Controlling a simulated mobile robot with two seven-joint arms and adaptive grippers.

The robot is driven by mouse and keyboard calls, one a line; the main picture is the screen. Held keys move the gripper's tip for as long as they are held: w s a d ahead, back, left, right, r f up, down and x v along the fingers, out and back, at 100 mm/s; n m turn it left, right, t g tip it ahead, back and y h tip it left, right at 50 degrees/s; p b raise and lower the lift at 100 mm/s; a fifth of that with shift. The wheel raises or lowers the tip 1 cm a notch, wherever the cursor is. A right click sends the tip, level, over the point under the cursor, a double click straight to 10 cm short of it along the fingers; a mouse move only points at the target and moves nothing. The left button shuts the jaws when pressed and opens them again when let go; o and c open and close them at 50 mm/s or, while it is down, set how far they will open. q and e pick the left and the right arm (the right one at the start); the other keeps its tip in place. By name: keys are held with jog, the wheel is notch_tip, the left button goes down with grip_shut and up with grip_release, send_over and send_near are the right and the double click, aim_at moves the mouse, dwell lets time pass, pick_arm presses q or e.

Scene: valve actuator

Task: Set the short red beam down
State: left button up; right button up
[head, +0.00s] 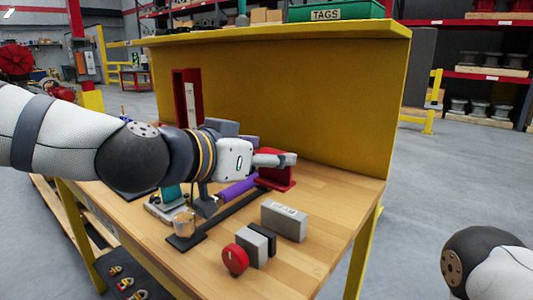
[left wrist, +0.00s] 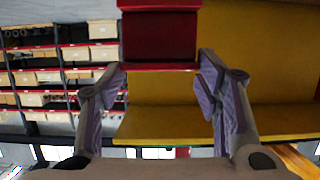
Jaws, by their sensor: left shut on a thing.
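The short red beam (head: 277,178) is at my left gripper (head: 288,159), over the right part of the wooden table. In the left wrist view the beam (left wrist: 160,36) shows as a red block with a thin flange, between and beyond the fingers. My left gripper (left wrist: 160,88) is shut on it, with its fingers spread to the beam's width. The beam's lower flange looks close to the tabletop. I cannot tell whether it touches. Part of the beam is hidden behind the gripper. My right gripper is out of view; only part of my right arm shows at lower right.
A purple cylinder (head: 238,188) and a dark bar (head: 232,214) lie left of the beam. A grey block (head: 284,222) and a red round part (head: 235,260) stand in front. Taller red uprights (head: 187,97) stand behind my arm. A yellow panel (head: 290,85) closes the back. The front right tabletop is clear.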

aim_at(273, 181)
pick_arm(q)
jog(key=shift+r, duration=0.15)
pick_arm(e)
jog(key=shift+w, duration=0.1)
pick_arm(q)
jog(key=shift+s+r, duration=0.1)
jog(key=shift+r, duration=0.1)
jog(key=shift+f+b, duration=0.6)
jog(key=shift+f, duration=2.5)
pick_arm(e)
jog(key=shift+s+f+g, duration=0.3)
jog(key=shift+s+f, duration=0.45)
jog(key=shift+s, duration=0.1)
pick_arm(q)
jog(key=shift+r, duration=0.1)
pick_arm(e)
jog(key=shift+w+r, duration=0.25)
pick_arm(q)
jog(key=shift+p, duration=0.3)
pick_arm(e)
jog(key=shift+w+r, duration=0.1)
